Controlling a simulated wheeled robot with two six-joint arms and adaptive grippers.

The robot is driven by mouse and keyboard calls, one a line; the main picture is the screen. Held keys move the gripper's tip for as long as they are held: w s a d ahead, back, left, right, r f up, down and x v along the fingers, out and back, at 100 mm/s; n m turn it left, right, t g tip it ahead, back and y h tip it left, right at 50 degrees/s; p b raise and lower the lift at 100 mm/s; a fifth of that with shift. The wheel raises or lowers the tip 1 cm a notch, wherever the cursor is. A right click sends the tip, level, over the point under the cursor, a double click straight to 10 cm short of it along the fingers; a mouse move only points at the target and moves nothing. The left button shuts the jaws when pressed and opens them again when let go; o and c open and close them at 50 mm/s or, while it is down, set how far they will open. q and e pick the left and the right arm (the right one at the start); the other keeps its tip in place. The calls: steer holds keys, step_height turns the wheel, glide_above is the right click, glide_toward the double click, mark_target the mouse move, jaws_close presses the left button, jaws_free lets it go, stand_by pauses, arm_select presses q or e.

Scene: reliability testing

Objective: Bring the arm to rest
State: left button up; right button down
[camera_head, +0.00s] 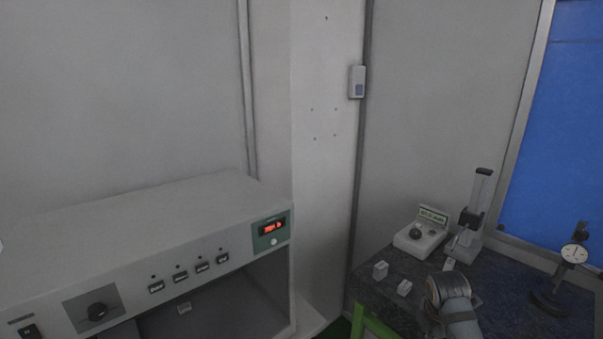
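A grey rounded arm part with a dark band (452,293), which appears to be a joint of my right arm, rises at the bottom right, in front of the dark tabletop. No fingertips can be made out on it, and its lower end is cut off by the frame. My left arm and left gripper do not show.
A grey machine (150,236) with a red display and an open front stands at left. On the dark table (395,308) at right are two small pale blocks (380,270) (404,287), a white instrument (420,238), a stand (470,225) and a dial gauge (573,253).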

steer(key=s+a+f+m, duration=0.2)
steer(key=s+a+m, duration=0.1)
steer(key=s+m, duration=0.4)
steer(key=s+a+f+m+t+y, duration=0.1)
steer(key=s+a+f+m, duration=0.15)
steer(key=s+m, duration=0.45)
steer(key=s+a+f+m, duration=0.3)
steer(key=s+m, duration=0.2)
steer(key=s, duration=0.4)
steer(key=s+d+f+b, duration=0.1)
steer(key=f+b, duration=0.2)
steer(key=f, duration=0.8)
steer(key=s+d+f+g+b, duration=0.1)
steer(key=f+b, duration=0.1)
steer(key=f, duration=1)
steer(key=s+d+f+b, duration=0.1)
steer(key=f+b, duration=0.2)
steer(key=f, duration=0.8)
arm_select(q)
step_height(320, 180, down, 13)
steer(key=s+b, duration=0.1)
steer(key=b, duration=0.4)
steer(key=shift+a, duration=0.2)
arm_select(e)
steer(key=s+d+f+g, duration=0.1)
steer(key=s+f, duration=1.6)
steer(key=f, duration=0.4)
steer(key=shift+s, duration=0.25)
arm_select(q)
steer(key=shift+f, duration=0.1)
